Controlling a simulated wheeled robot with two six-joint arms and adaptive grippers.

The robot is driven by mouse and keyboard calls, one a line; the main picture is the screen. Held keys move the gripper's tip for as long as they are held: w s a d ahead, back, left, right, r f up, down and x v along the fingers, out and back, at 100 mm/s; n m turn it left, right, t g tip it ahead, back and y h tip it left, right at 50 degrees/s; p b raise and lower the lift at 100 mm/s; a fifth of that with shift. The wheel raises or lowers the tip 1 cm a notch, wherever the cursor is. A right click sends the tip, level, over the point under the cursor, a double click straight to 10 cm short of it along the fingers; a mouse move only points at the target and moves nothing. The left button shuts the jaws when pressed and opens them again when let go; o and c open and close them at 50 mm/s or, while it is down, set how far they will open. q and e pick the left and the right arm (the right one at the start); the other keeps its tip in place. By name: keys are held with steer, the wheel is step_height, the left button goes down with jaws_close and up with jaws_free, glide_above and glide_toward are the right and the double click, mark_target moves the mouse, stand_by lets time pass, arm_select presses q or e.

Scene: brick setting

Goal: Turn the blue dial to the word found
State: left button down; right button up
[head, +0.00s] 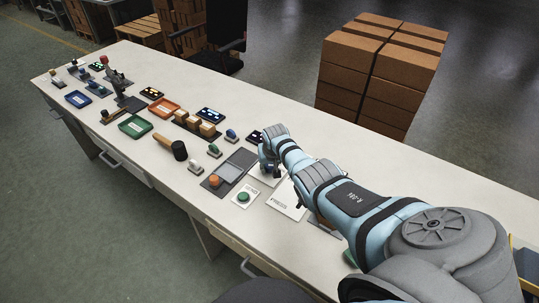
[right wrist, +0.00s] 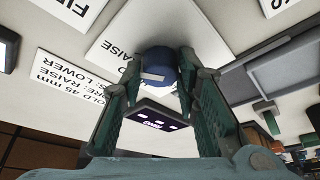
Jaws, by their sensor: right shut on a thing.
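The blue dial (right wrist: 160,62) shows in the right wrist view, with a pale pointer mark on its face. It stands on a white plate (right wrist: 205,45) with black print, of which "RAISE" can be read and the rest is cut off or covered. My right gripper (right wrist: 158,70) has one finger on each side of the dial and is shut on it. In the head view my right gripper (head: 269,160) is low over the bench and largely hides the dial. I cannot make out the word "found" in either view. My left gripper is not in view.
A small dark display (right wrist: 157,115) with lit purple marks is near the dial. On the white bench (head: 330,160), a green button (head: 243,197), an orange knob (head: 215,181), a mallet (head: 163,144), and green (head: 135,126) and orange (head: 163,108) trays lie left of my arm. Stacked boxes (head: 375,75) stand behind.

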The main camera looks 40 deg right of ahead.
stand_by(0.4)
steer(key=o, duration=1.2)
steer(key=shift+c, duration=0.2)
steer(key=v, duration=1.2)
steer(key=shift+a, duration=0.15)
